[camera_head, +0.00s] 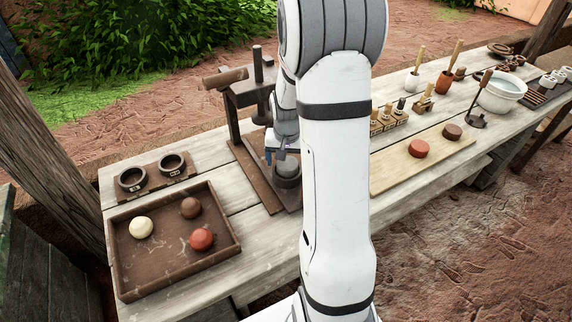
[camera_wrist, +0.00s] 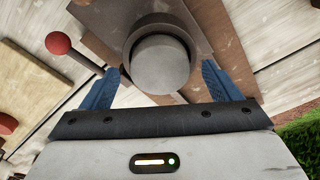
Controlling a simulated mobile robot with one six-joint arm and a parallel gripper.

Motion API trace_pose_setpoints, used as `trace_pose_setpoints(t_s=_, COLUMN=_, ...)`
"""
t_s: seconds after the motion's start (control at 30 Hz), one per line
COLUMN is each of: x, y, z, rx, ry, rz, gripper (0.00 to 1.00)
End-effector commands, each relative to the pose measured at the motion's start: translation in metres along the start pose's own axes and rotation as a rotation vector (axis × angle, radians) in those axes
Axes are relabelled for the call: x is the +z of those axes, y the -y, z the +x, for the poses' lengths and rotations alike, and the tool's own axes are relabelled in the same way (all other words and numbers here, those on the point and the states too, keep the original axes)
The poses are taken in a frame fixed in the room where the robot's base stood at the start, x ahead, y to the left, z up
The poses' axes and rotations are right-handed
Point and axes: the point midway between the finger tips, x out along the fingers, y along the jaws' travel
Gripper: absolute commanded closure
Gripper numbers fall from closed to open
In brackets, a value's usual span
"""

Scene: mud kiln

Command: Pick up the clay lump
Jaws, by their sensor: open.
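A grey, smooth, rounded clay lump (camera_wrist: 160,65) sits in a dark round cup (camera_wrist: 155,24) on the brown press base in the wrist view. In the head view the lump (camera_head: 288,161) shows at the foot of the press, partly hidden by my arm. My gripper (camera_wrist: 160,76) is open, with one blue finger on each side of the lump and a visible gap on both sides. In the head view the gripper (camera_head: 281,155) is largely hidden behind my arm. I cannot tell how far the fingertips reach down beside the lump.
The wooden press (camera_head: 250,92) stands close behind my gripper. A brown tray (camera_head: 122,262) holds cream, brown and red balls at left, with two dark rings behind it. At right are a board (camera_head: 393,178) with two discs, a stamp rack, tools and a white bowl (camera_head: 502,92).

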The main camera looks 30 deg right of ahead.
Motion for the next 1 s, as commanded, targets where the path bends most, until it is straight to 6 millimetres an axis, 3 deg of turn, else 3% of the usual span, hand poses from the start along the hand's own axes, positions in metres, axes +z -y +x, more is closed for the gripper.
trace_pose_setpoints(t_s=0.1, x=0.0004, y=-0.0001, z=0.0101, rx=0.000, ry=0.001, rz=0.000, gripper=0.17)
trace_pose_setpoints(t_s=0.37, x=0.0001, y=0.0004, z=0.0122, rx=-0.001, ry=-0.001, rz=-0.001, gripper=0.17)
trace_pose_setpoints(t_s=1.0, x=0.0003, y=0.0012, z=0.0118, rx=-0.001, ry=-0.001, rz=-0.002, gripper=0.69)
